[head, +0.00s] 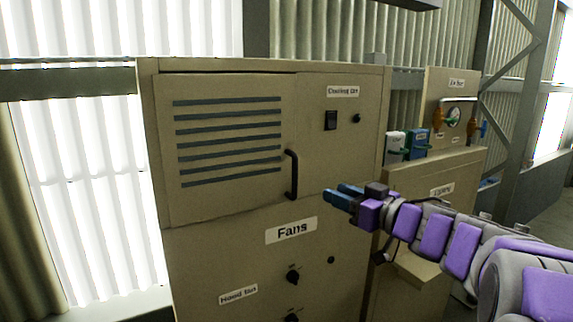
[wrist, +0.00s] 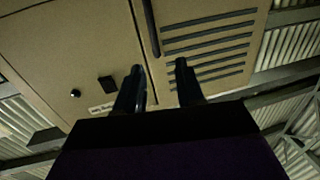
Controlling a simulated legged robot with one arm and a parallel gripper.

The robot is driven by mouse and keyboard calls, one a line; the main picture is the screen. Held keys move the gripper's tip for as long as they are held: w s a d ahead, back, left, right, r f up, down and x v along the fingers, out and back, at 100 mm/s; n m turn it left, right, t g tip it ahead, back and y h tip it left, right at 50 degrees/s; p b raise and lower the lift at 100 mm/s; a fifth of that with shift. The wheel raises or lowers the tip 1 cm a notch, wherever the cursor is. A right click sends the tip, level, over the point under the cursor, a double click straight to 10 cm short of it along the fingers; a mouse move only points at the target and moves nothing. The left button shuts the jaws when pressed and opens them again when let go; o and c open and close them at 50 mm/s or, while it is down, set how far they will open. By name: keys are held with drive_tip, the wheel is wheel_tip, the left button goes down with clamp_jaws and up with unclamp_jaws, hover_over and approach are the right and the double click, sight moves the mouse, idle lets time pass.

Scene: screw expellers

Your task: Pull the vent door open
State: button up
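The vent door (head: 230,115) is a tan panel with dark slats at the upper left of the cabinet. It looks shut, flush with the cabinet front. Its black upright handle (head: 291,174) is at the door's right edge. My gripper (head: 341,197) is right of the handle and apart from it, with blue fingers pointing left. In the wrist view my gripper (wrist: 159,64) is open and empty. There the handle (wrist: 151,28) shows beyond the fingertips, between their lines, and the slatted door (wrist: 210,45) is on the right.
The cabinet (head: 345,165) carries a switch (head: 330,121) and a small knob (head: 356,118) right of the door. Dials (head: 293,276) sit below the Fans label (head: 291,230). Another tan unit (head: 455,165) with valves stands at the right, behind my arm.

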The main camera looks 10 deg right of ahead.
approach(296, 174)
drive_tip(key=x, duration=0.6)
drive_tip(key=d+x, duration=0.1)
drive_tip(key=x, duration=0.3)
drive_tip(key=shift+w+d+f+p, duration=0.1)
drive_tip(key=shift+w+f+p, duration=0.05)
drive_tip(key=shift+w+p, duration=0.2)
drive_tip(key=shift+w+d, duration=0.1)
drive_tip(key=shift+a+r, duration=0.2)
drive_tip(key=shift+a, duration=0.05)
drive_tip(key=shift+o, duration=0.2)
drive_tip(key=shift+a+f, duration=0.1)
drive_tip(key=shift+a, duration=0.8)
drive_tip(key=shift+c, duration=1.4)
drive_tip(key=shift+d, duration=0.4)
drive_tip(key=c, duration=0.3)
drive_tip(key=shift+a, duration=0.15)
clamp_jaws()
